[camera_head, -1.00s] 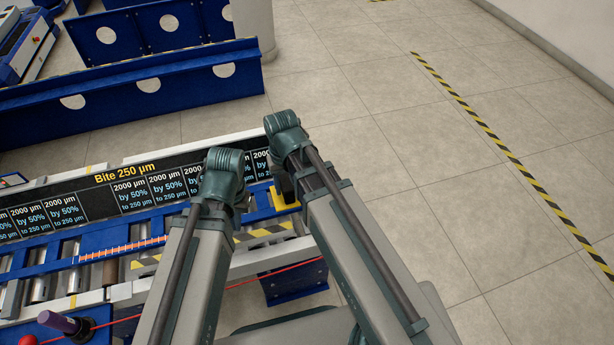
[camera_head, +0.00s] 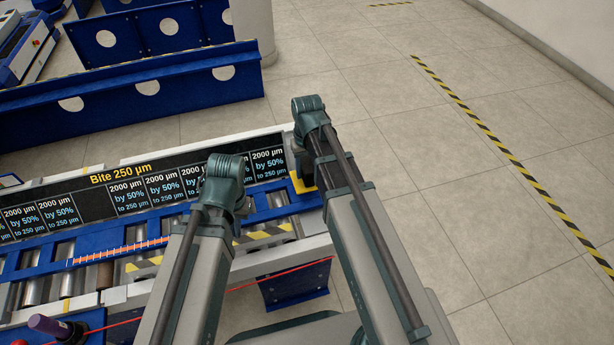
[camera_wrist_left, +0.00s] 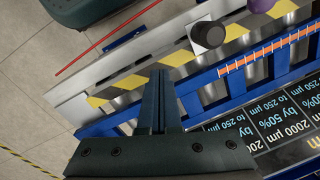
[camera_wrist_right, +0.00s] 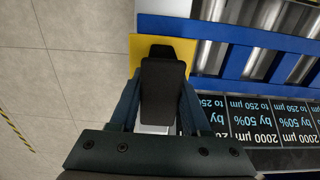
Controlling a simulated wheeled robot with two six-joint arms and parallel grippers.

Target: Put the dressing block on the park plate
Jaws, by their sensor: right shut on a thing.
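The dressing block (camera_wrist_right: 163,92) is dark grey, almost black, and sits between the fingers of my right gripper (camera_wrist_right: 160,104), which is shut on it. In the right wrist view it lies over the yellow park plate (camera_wrist_right: 137,50) at the bench end; I cannot tell whether they touch. The park plate also shows in the head view (camera_head: 301,183), partly hidden by my right arm. My left gripper (camera_wrist_left: 160,85) is shut and empty, fingers together, above the bench's striped edge.
A roller bench with blue rails (camera_head: 130,240) and a black label panel (camera_head: 120,190) runs to the left. A black knob (camera_wrist_left: 208,34) and a purple-topped handle (camera_head: 50,325) stand on it. A red cord (camera_head: 290,276) runs along the front. Floor at right is clear.

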